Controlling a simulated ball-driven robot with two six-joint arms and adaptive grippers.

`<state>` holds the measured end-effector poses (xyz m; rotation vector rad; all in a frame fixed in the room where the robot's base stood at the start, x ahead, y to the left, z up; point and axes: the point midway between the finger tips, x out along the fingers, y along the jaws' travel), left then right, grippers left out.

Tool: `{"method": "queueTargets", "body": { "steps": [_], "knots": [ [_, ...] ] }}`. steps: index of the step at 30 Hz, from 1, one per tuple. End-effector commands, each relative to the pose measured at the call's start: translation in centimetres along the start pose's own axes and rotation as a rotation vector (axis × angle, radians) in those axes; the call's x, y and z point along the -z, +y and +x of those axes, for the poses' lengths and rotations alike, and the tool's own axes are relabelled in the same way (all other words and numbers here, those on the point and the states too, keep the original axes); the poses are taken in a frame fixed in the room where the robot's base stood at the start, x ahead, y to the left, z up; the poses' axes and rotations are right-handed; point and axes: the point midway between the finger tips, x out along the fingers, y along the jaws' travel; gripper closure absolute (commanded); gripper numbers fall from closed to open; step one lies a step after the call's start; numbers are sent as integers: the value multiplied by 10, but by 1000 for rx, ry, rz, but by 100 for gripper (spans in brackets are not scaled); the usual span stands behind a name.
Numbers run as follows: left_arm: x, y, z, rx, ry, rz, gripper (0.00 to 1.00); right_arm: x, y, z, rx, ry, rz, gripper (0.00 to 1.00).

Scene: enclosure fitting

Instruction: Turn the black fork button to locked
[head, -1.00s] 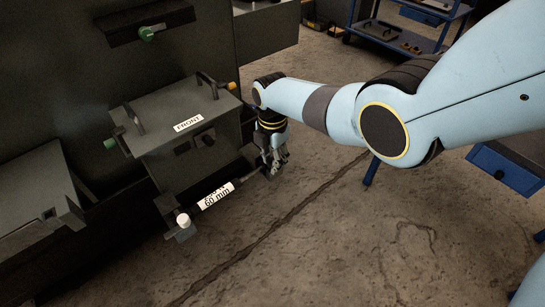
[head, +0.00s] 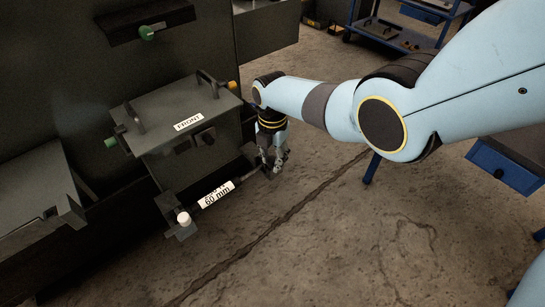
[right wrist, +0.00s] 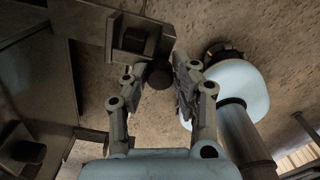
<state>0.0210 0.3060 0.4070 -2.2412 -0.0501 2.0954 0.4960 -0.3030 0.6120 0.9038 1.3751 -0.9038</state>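The fork with its white "60 mm" label (head: 216,194) sticks out low in front of the grey box (head: 185,125). A white button (head: 184,218) stands at its left end. My right gripper (head: 275,166) points down at the fork's right end and hides most of that end in the head view. In the right wrist view a dark round knob, seemingly the black fork button (right wrist: 159,76), shows between the fingertips of my right gripper (right wrist: 157,84). The fingers are open with gaps beside the knob; I cannot tell their depth relative to it. My left gripper is not in view.
The grey box has a "FRONT" label, a green knob (head: 110,142) and an orange knob (head: 232,86). A grey unit (head: 35,195) stands at left. Blue carts (head: 510,168) stand at right. The floor (head: 290,240) in front is clear.

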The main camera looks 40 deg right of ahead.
Motion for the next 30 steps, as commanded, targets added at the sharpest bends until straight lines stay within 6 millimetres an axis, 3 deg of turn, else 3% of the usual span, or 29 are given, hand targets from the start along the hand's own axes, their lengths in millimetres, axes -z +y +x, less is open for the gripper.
{"method": "queueTargets", "body": {
  "steps": [5,17,23,30],
  "knots": [
    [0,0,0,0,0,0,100,0,0,0,0,1,0,51],
    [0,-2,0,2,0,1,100,0,0,-7,-2,-1,1,51],
    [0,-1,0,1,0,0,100,0,0,-33,-4,-2,-1,51],
    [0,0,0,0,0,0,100,-1,1,-84,-4,-2,0,51]
  ]
}}
